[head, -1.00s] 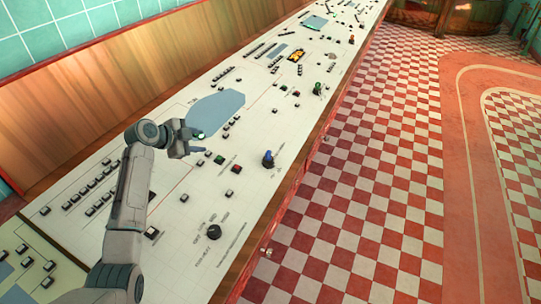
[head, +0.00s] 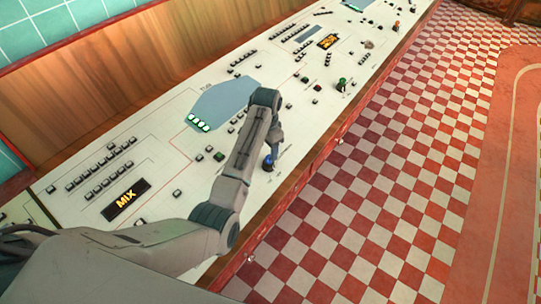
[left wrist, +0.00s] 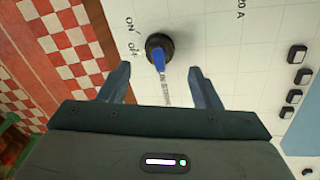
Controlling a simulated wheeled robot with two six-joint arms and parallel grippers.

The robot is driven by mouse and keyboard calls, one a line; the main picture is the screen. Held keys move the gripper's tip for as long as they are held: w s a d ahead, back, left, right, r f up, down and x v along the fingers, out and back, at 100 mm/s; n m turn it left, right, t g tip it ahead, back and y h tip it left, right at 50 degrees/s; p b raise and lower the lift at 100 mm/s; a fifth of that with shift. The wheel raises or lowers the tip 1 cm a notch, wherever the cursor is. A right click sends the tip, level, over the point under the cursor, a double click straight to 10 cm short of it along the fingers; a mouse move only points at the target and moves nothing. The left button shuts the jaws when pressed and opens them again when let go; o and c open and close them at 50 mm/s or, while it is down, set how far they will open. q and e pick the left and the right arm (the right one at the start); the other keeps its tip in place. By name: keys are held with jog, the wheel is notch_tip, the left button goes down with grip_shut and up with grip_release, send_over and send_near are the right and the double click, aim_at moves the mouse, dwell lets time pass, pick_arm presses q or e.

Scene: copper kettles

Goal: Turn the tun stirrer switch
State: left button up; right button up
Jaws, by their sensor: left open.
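A rotary switch with a blue handle on a dark round base (left wrist: 159,48) stands on the white panel, with ON and OFF printed beside it. The handle points toward my gripper in the left wrist view; the small lettering under it is hard to read. In the head view the blue switch (head: 268,163) shows just below my left gripper (head: 276,142). In the left wrist view my left gripper (left wrist: 160,71) is open, one finger on each side of the handle, with gaps visible. I cannot tell how far the fingertips are above the panel. My right gripper is not in view.
The long console (head: 140,160) carries several black buttons, a lit MIX display (head: 125,201), green lights (head: 198,124) and a green knob (head: 342,84). Its wooden front edge (head: 300,165) borders the checkered floor (head: 400,170). Dark buttons (left wrist: 297,53) stand right of my fingers.

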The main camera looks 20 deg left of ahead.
aim_at(269, 156)
pick_arm(q)
notch_tip(269, 156, down, 3)
jog(key=shift+w+d+f+p, duration=0.1)
jog(key=shift+d+f+p, duration=0.05)
jog(key=shift+p, duration=0.25)
notch_tip(269, 156, down, 2)
jog(key=shift+w+d+f, duration=0.1)
jog(key=shift+w+f, duration=0.05)
jog(key=shift+f, duration=0.1)
jog(key=shift+f+p, duration=0.3)
jog(key=shift+f, duration=0.2)
jog(key=c, duration=1)
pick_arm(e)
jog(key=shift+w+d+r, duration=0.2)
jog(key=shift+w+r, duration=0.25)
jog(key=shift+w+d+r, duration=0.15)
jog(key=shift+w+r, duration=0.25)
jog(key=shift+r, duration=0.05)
